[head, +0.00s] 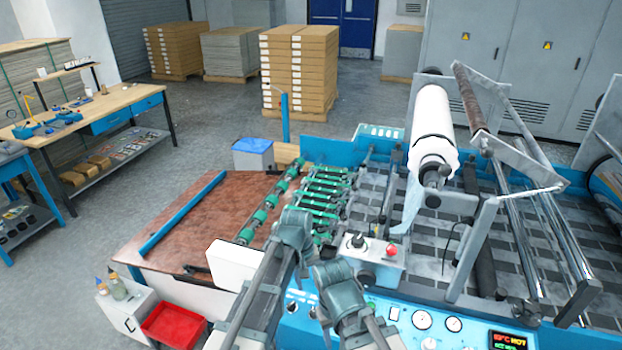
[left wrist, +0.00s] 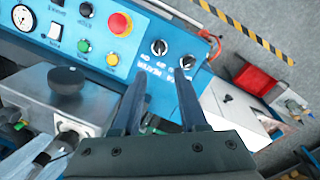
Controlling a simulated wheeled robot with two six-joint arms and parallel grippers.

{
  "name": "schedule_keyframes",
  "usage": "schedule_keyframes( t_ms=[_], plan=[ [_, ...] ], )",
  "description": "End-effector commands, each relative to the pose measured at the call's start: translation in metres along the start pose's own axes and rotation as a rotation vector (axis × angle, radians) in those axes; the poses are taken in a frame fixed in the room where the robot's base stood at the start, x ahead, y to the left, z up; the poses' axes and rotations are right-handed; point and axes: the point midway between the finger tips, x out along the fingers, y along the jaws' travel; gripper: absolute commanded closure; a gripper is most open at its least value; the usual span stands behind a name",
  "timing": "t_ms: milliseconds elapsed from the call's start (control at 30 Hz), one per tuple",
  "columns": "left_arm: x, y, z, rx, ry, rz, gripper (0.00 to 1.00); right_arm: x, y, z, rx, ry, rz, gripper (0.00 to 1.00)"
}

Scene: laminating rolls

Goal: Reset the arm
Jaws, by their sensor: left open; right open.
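My left gripper (head: 294,226) is in front of the laminating machine's green-roller feed section in the head view, the higher of the two. In the left wrist view its two dark fingers (left wrist: 160,88) stand apart with nothing between them, over the blue control panel (left wrist: 165,80). My right gripper (head: 336,278) is just below and right of it, close to it, over the panel's upper edge. Its jaws are open; its fingertips are hard to make out. I see nothing held by either gripper.
The machine carries a white film roll (head: 432,130), a small box with a red button (head: 391,250) and steel rollers. A brown feed table (head: 190,220) lies left. A red bin (head: 172,326) stands lower left. The panel has a red stop button (left wrist: 119,23).

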Motion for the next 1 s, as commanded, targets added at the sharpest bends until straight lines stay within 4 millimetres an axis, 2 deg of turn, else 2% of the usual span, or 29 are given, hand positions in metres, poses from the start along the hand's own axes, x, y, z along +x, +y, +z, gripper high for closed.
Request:
schedule_keyframes(
  t_ms=[67,133,300,400,500,667,1000],
  plan=[
    [0.010,-0.005,0.011,0.026,-0.001,-0.010,0.57,0.010,-0.001,-0.001,-0.001,0.000,0.000,0.50],
    [0.027,-0.015,0.030,0.080,-0.005,-0.032,0.57,0.028,-0.003,-0.002,-0.002,0.000,0.000,0.50],
    [0.073,-0.049,0.092,0.284,-0.021,-0.114,0.57,0.076,-0.007,-0.004,-0.007,0.000,0.002,0.50],
    [0.092,-0.067,0.120,0.392,-0.034,-0.157,0.57,0.097,-0.009,-0.006,-0.010,0.000,0.002,0.50],
    [0.104,-0.080,0.139,0.474,-0.046,-0.190,0.57,0.110,-0.010,-0.006,-0.012,0.000,0.003,0.50],
    [0.109,-0.089,0.152,0.537,-0.057,-0.216,0.57,0.117,-0.011,-0.007,-0.014,0.000,0.003,0.50],
    [0.107,-0.089,0.151,0.543,-0.058,-0.217,0.57,0.115,-0.010,-0.007,-0.014,0.000,0.003,0.50]
  ],
)
